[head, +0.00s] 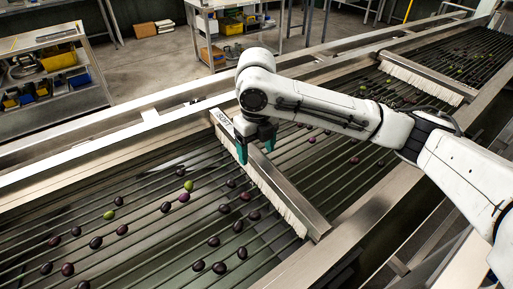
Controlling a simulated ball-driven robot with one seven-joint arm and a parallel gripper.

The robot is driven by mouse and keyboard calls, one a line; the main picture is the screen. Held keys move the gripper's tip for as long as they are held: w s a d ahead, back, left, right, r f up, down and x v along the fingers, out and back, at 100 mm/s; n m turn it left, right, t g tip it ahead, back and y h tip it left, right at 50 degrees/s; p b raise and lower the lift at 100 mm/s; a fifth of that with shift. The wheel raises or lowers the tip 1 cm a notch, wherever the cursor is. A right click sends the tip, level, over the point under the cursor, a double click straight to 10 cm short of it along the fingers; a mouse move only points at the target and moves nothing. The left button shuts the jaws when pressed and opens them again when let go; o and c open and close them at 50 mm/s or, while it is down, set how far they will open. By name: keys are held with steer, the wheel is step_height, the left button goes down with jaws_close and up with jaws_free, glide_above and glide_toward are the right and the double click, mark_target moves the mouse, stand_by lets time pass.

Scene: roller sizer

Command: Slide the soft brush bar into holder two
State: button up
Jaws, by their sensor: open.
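A brush bar (288,194) with a grey metal back and pale bristles lies across the roller bed near the middle of the head view. Its far end carries a label that appears to read "SOFT". My gripper (255,150), with teal fingertips, is open above the bar near that far end. One finger shows on each side of the bar, and I cannot tell whether they touch it. A second brush bar (428,78) lies across the rollers further back on the right. I cannot make out any holder marked two.
Dark, purple and green olives (123,229) are scattered over the rollers. Metal side rails (345,232) border the bed. A shelf cart (45,70) with bins stands at the left, and a workbench (215,8) with yellow bins stands behind. My arm spans the right side.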

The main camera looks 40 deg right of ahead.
mark_target(257, 152)
step_height(257, 152, up, 11)
steer(key=shift+f+b, duration=0.15)
steer(key=shift+b, duration=0.3)
stand_by(0.6)
